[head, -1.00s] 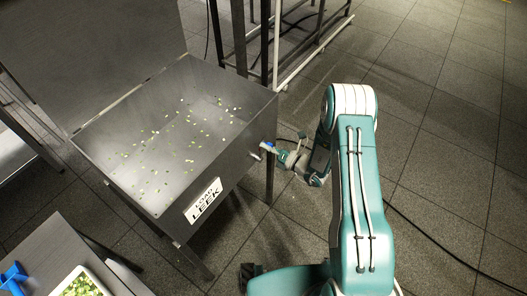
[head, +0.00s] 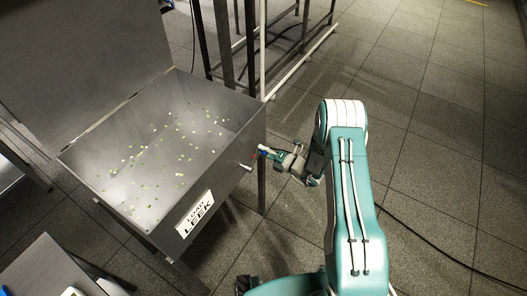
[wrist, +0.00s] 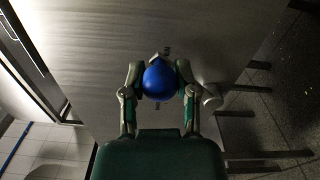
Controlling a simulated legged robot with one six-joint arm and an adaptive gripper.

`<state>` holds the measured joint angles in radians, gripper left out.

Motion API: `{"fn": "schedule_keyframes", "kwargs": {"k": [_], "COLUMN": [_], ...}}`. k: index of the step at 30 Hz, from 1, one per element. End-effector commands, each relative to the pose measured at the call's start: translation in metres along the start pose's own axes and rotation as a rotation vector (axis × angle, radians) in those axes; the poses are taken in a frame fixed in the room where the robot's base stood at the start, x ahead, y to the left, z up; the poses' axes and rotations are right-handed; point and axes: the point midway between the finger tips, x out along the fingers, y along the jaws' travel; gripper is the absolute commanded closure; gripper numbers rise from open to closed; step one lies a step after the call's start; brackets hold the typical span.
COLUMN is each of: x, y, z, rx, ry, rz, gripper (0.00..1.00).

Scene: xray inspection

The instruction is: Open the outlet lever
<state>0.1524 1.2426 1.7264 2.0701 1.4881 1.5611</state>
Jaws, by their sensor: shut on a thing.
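The outlet lever shows as a blue ball knob (wrist: 158,82) in the wrist view. My gripper (wrist: 158,78) has a finger on each side of the knob and is shut on it. In the head view my gripper (head: 272,153) is at the right side of the steel bin (head: 228,190), with a little blue of the knob (head: 263,149) at its tips. A small pale fitting (head: 246,167) sits on the bin wall close by. The rest of the lever is mostly hidden or too small to make out.
The bin carries a "LOAD LEEK" label (head: 195,214) and holds scattered green and white bits. A metal table (head: 45,270) stands at the lower left. A metal rack (head: 262,50) stands behind the bin. The tiled floor on the right is clear except for a black cable (head: 430,235).

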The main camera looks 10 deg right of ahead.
Motion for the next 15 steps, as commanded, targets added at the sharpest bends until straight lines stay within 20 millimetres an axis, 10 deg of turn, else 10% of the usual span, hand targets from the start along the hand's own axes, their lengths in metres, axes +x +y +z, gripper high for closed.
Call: {"fn": "schedule_keyframes", "kwargs": {"k": [10,11,12,15], "x": [0.0023,0.0023,0.0022,0.0016], "y": [0.0009,0.0008,0.0007,0.0004], "z": [0.0045,0.0045,0.0045,0.0041], "rx": [-0.004,-0.004,-0.004,-0.003], "ry": [-0.008,-0.008,-0.008,-0.008], "rz": [0.000,-0.001,-0.001,-0.001], "gripper": [1.00,0.53,0.35,0.27]}}
